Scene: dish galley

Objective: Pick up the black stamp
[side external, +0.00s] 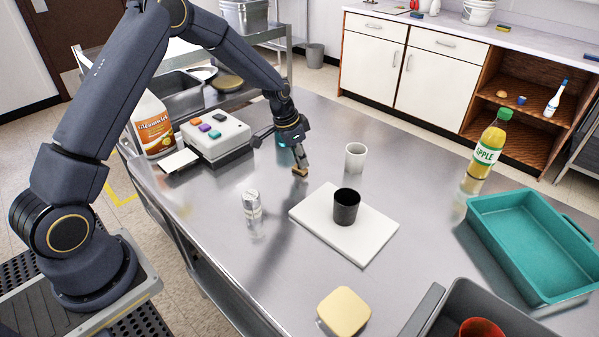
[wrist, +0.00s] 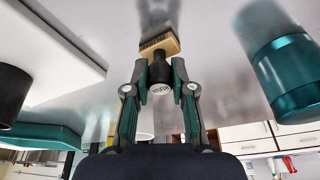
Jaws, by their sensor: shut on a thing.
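My gripper (side external: 301,166) is shut on the black stamp, with a finger on each side of its black handle. In the wrist view the stamp (wrist: 159,66) shows a round black handle with a pale lettered end and a tan wooden base with a dark edge. In the side view its tan base (side external: 300,171) shows below my fingertips, close to the steel table. I cannot tell whether the base touches the table. In the wrist view my fingertips (wrist: 159,76) sit at the handle.
A white board (side external: 327,240) holds a black cup (side external: 346,206). A white cup (side external: 355,158) stands right of my gripper, a silver shaker (side external: 252,205) nearer the camera. A teal cylinder (wrist: 287,75) is close by. The button box (side external: 214,137) is left; a teal tray (side external: 530,240) is right.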

